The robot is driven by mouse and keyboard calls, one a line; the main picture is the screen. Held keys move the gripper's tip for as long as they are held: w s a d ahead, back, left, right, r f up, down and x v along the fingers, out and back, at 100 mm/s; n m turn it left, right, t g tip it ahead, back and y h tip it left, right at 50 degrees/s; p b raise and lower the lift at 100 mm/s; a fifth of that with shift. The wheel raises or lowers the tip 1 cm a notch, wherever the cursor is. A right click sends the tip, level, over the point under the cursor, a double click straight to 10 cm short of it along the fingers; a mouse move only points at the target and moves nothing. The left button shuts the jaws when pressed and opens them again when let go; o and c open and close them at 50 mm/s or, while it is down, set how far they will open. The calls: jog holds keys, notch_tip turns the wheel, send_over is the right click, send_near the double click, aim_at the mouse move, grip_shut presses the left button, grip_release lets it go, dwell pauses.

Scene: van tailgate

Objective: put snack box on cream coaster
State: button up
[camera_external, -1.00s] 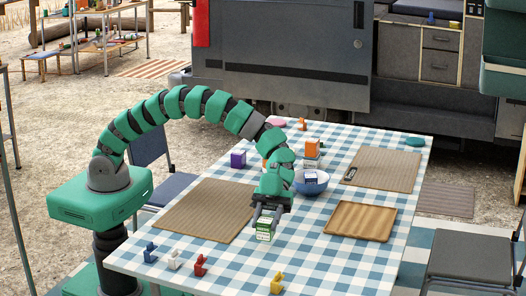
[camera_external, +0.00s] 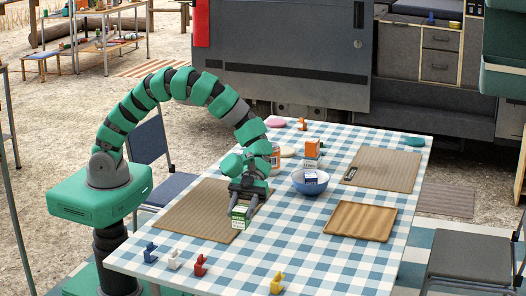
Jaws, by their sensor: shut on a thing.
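My gripper (camera_external: 243,204) points down and is shut on a small green-and-white box (camera_external: 240,217), which looks like the snack box, though its label is too small to read. The box is upright over the right front part of the brown ribbed mat (camera_external: 188,217); I cannot tell whether it touches it. A flat, round cream coaster (camera_external: 288,152) lies at the back of the table, behind and to the right of my gripper. Its left part is hidden by a jar (camera_external: 275,157).

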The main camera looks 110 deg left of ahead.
notch_tip(320, 180, up, 13)
jog(key=a+n+t+y, duration=0.4)
jog(key=a+n+t, duration=0.4)
jog(key=a, duration=2.2)
jog(key=s+a+n+t+y+p, duration=0.15)
jog(key=s+a+n+y, duration=0.3)
jog(key=s+a, duration=0.75)
jog(key=s+a+n+t+y, duration=0.4)
jog(key=s+a, duration=0.5)
jog(key=a, duration=0.5)
jog(key=g+b, duration=0.1)
jog(key=b, duration=0.2)
send_over(284, 150)
jog(key=shift+n+y, duration=0.25)
jog(key=shift+y, duration=0.2)
notch_tip(284, 150, down, 13)
jog(key=shift+r, duration=0.1)
jog(key=shift+f+b, duration=0.8)
jog(key=shift+f, duration=1.05)
jog(key=shift+r, duration=0.1)
